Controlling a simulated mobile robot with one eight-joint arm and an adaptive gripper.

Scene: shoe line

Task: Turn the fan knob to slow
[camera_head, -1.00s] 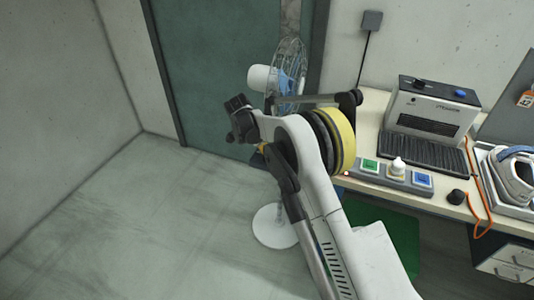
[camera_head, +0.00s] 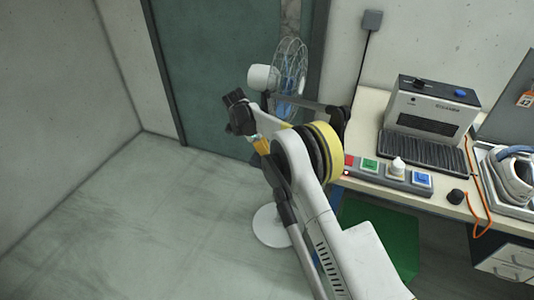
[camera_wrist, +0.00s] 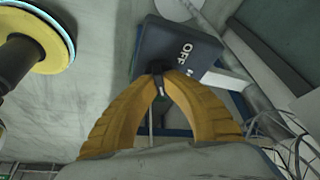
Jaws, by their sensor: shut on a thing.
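The fan (camera_head: 290,68) stands on the floor before the teal door, with its white round base (camera_head: 272,226) below my arm. In the wrist view, its dark control box (camera_wrist: 172,45) carries the word OFF in white and part of another label. My gripper (camera_wrist: 160,76) has yellow fingers that come together at the lower edge of the box. They are shut on the small dark fan knob (camera_wrist: 160,83), which is mostly hidden between the tips. Which way the knob points is hard to tell. In the head view, my arm hides much of the fan's stand.
A workbench on the right holds a grey machine (camera_head: 430,105), a row of coloured buttons with a white knob (camera_head: 397,167), and a shoe (camera_head: 515,175). A green mat (camera_head: 390,232) lies under the bench. The floor at left is clear.

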